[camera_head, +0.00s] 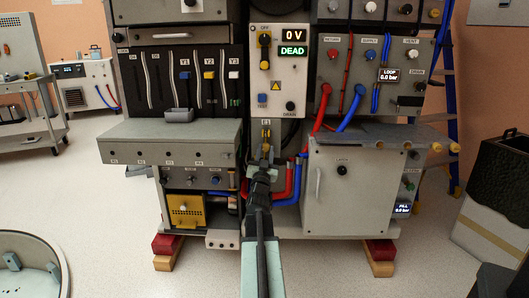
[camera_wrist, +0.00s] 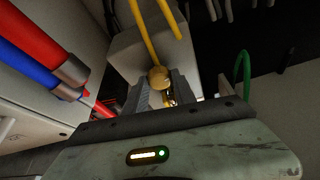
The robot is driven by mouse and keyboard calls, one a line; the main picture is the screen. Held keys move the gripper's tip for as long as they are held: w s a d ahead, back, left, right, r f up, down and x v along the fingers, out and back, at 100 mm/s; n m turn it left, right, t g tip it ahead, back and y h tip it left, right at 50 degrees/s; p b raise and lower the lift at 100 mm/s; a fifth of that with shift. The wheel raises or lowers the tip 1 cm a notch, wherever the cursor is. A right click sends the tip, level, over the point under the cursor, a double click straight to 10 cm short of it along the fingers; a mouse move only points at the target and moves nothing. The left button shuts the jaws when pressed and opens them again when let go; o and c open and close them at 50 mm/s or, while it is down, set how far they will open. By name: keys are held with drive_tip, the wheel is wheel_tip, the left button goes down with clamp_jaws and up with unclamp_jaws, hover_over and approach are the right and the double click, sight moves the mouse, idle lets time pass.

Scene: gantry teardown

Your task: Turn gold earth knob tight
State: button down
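The gold earth knob (camera_wrist: 159,77) is a small round gold piece low on a pale block in the wrist view, with yellow cables hanging by it. In the head view, the yellow cable (camera_head: 266,135) shows under the E3 label, just beyond my gripper (camera_head: 265,157). My gripper's fingers, also in the wrist view (camera_wrist: 162,90), stand apart on either side of the knob. I cannot tell whether they touch it. Another small gold part (camera_wrist: 170,99) shows between the fingers. In the head view the wrist partly hides this spot.
Red hoses (camera_head: 291,180) and blue hoses (camera_head: 347,108) run close to the right of my gripper. A grey shelf (camera_head: 170,140) juts out at left, and a cabinet (camera_head: 350,185) stands at right. The display above reads 0 V DEAD (camera_head: 292,50). A green cable (camera_wrist: 243,72) loops at right.

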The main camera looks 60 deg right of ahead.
drive_tip(key=shift+w+r+m+g+p, duration=0.1)
drive_tip(key=shift+m+g+p, duration=0.45)
drive_tip(key=shift+m, duration=1.05)
drive_tip(key=shift+m+g, duration=0.55)
drive_tip(key=shift+m, duration=0.15)
drive_tip(key=c, duration=1)
unclamp_jaws()
drive_tip(key=shift+a, duration=0.1)
drive_tip(key=b+v, duration=0.1)
drive_tip(key=v, duration=0.3)
drive_tip(key=b+v, duration=0.2)
drive_tip(key=v, duration=0.1)
drive_tip(key=shift+a+f, duration=0.25)
drive_tip(key=shift+f, duration=0.1)
